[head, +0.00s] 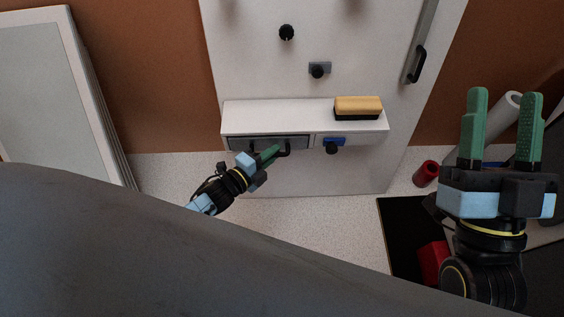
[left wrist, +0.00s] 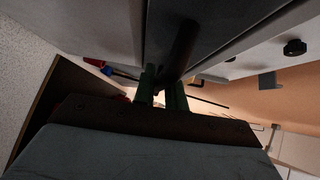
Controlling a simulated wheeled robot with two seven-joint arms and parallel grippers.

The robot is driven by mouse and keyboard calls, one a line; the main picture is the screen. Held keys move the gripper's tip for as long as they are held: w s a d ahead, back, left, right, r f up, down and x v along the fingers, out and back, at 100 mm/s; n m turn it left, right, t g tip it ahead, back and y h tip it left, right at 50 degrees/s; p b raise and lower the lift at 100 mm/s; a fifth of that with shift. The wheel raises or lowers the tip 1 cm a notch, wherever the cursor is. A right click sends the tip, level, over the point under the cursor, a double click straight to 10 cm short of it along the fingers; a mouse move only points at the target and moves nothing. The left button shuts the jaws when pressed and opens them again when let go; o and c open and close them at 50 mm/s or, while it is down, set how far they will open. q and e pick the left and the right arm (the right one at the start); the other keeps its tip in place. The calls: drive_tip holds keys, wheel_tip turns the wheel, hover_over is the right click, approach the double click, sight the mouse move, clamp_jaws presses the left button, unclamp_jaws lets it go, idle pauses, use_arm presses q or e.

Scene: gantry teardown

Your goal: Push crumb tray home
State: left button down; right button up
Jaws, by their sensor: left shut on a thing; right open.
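The crumb tray (head: 250,142) is the grey drawer front in the left part of a white ledge on the upright white panel. In the head view it looks close to flush with the ledge; any small gap is hard to tell. My left gripper (head: 277,150) is shut on its dark handle (head: 285,152). In the left wrist view the green fingers (left wrist: 164,95) close around the dark handle bar (left wrist: 181,50). My right gripper (head: 500,125) is open and empty at the right, well away from the panel.
A yellow sponge-like block (head: 358,107) lies on the ledge (head: 275,112). A blue piece with a black knob (head: 332,148) is right of the tray. Black knobs (head: 286,32) are above. A red cylinder (head: 426,174) and white roll (head: 502,113) are near my right gripper.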

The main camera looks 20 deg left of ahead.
use_arm(q)
drive_tip(key=shift+w+a, duration=0.15)
drive_tip(key=shift+w, duration=0.05)
use_arm(e)
drive_tip(key=shift+w, duration=0.1)
use_arm(q)
drive_tip(key=c, duration=1.7)
unclamp_jaws()
use_arm(e)
drive_tip(key=shift+w+a, duration=0.1)
use_arm(q)
drive_tip(key=shift+r, duration=0.15)
use_arm(e)
drive_tip(key=shift+r, duration=0.1)
use_arm(q)
drive_tip(key=shift+s+a, duration=0.1)
drive_tip(key=shift+s, duration=0.15)
drive_tip(key=shift+p+v, duration=2.35)
drive_tip(key=shift+v, duration=4.1)
use_arm(e)
wheel_tip(320, 180, down, 14)
drive_tip(key=w+d+g+h, duration=0.1)
drive_tip(key=w+g+h, duration=0.1)
drive_tip(key=g, duration=0.8)
drive_tip(key=shift+d+r+h, duration=0.15)
drive_tip(key=shift+d+h, duration=0.2)
drive_tip(key=shift+h, duration=0.45)
